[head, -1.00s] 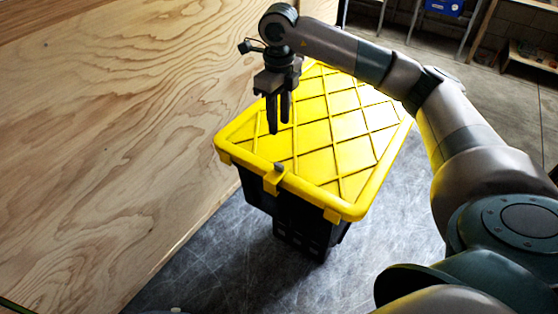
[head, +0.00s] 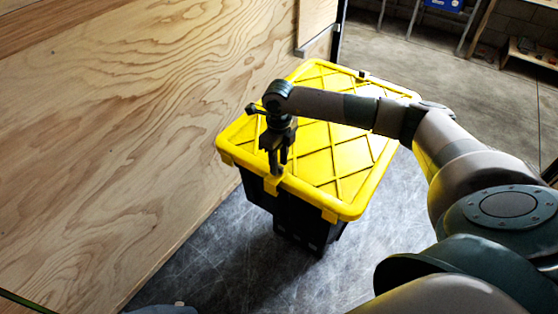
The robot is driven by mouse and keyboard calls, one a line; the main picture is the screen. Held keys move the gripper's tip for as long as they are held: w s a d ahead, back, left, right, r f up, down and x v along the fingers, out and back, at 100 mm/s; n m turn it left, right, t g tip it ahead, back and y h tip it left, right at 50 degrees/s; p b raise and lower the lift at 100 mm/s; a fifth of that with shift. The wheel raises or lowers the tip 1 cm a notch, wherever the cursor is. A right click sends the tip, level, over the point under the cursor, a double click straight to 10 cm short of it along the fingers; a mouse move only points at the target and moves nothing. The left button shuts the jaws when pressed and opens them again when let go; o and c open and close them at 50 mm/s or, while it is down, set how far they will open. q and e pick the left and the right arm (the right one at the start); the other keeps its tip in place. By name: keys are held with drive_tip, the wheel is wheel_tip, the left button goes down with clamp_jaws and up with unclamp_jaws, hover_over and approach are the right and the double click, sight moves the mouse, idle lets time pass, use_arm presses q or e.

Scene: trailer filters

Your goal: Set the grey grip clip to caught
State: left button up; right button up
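A black tote with a yellow lid (head: 345,155) stands on the grey floor. The grey grip clip is a small piece at the lid's near-left rim, above a yellow tab (head: 272,185); my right gripper now mostly hides it, so its setting cannot be read. My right gripper (head: 278,168) points down at that rim, its two fingers apart with a narrow gap. Its fingertips are at or just above the clip; I cannot tell whether they touch it. My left gripper is out of view.
Another small dark grey piece (head: 363,74) sits on the lid's far rim. A plywood wall (head: 130,130) runs along the left, close to the tote. Shelving (head: 530,55) stands at the back right. The floor (head: 400,215) to the right of the tote is clear.

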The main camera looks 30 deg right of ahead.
drive_tip(key=shift+f, duration=0.4)
clamp_jaws()
drive_tip(key=shift+w+d+f+b, duration=0.1)
drive_tip(key=shift+w+d+b, duration=0.1)
drive_tip(key=shift+d+b, duration=0.25)
drive_tip(key=shift+w+d+f+b, duration=0.1)
drive_tip(key=shift+w+d+b, duration=0.05)
drive_tip(key=shift+d+b, duration=0.25)
drive_tip(key=shift+w+d+r, duration=0.15)
drive_tip(key=shift+w+d, duration=0.05)
drive_tip(key=shift+d, duration=0.2)
drive_tip(key=shift+r, duration=0.1)
unclamp_jaws()
